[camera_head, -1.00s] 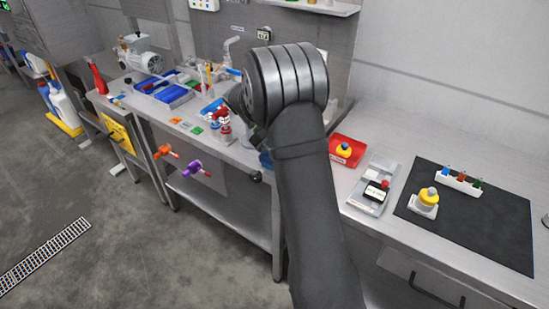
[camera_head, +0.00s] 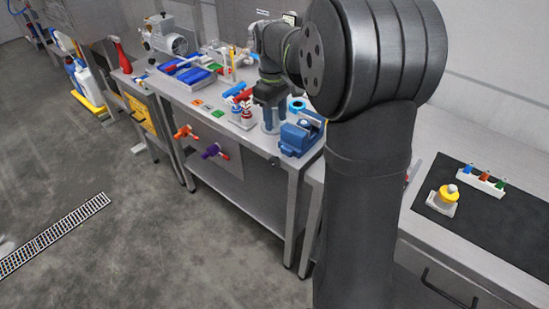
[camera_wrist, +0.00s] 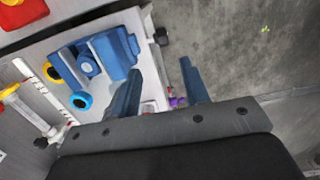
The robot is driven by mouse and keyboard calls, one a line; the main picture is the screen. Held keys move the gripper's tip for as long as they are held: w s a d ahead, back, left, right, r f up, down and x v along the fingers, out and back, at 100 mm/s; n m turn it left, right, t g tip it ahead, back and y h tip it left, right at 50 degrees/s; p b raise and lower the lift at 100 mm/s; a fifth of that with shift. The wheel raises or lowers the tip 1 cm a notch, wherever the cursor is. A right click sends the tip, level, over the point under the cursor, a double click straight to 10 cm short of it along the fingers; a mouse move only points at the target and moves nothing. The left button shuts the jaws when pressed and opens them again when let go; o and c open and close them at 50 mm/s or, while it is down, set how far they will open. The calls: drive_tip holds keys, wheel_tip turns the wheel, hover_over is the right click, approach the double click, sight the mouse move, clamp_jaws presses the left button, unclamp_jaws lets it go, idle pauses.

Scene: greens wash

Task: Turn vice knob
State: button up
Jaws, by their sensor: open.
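A blue vice (camera_head: 300,138) stands at the near right corner of the steel bench; it also shows in the wrist view (camera_wrist: 98,58), left of my fingers. A small black knob (camera_head: 273,161) sits at the bench's front edge beside the vice; in the wrist view a dark knob (camera_wrist: 161,37) shows just right of the vice, beyond my fingertips. I cannot tell whether it joins the vice. My gripper (camera_wrist: 161,72) is open, with nothing between its fingers, pointing toward the bench edge.
A cyan ring (camera_wrist: 80,101) lies close to the vice. An orange valve (camera_head: 186,132) and a purple valve (camera_head: 213,151) stick out at the bench front. The floor (camera_head: 130,250) before the bench is clear.

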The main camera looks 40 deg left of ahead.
sight(273, 157)
drive_tip(key=shift+y, duration=0.3)
drive_tip(key=f, duration=1.6)
drive_tip(key=shift+s+a+f, duration=0.1)
drive_tip(key=shift+a+f, duration=0.2)
drive_tip(key=shift+a, duration=0.1)
clamp_jaws()
